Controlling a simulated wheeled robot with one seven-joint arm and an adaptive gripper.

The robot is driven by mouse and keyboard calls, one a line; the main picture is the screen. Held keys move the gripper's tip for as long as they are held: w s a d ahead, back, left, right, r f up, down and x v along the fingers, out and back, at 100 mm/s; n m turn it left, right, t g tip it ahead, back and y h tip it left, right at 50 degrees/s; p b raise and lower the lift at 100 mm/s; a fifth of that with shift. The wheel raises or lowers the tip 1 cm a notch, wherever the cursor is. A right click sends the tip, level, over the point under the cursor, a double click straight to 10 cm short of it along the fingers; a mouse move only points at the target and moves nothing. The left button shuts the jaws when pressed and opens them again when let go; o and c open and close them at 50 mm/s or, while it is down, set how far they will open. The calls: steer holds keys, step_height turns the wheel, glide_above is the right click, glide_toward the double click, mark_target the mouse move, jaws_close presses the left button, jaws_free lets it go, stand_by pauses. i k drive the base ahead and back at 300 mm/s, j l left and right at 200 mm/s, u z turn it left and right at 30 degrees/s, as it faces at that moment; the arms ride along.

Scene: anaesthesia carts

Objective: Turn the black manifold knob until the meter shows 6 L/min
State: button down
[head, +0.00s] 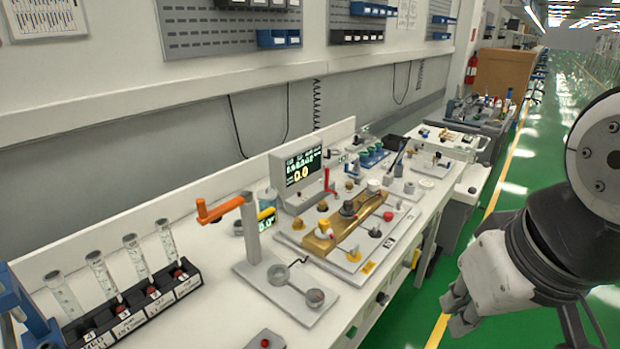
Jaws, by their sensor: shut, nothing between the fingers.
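A meter (298,170) with a dark screen stands upright on the bench, showing 0.0 in large yellow digits under smaller green text. In front of it, a brass manifold (318,243) lies on a pale board and carries several knobs. The dark knob in its middle (347,209) looks like the black manifold knob. A pale-topped knob (374,186) sits at its far end. My gripper (456,312) is at the lower right, over the green floor beside the bench. It is shut and empty, clear of the manifold and its knobs.
An orange-handled stand (251,225) rises left of the manifold. A black rack (150,308) with several upright tubes stands at the near left. Small knobs and fittings surround the manifold on its board (388,243). The floor (400,325) beside the bench is open.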

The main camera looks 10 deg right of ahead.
mark_target(347, 204)
steer(key=i+l+z, duration=0.1)
steer(key=i+l, duration=0.2)
steer(key=i+l+z, duration=0.15)
steer(key=i, duration=0.3)
steer(key=l, duration=0.1)
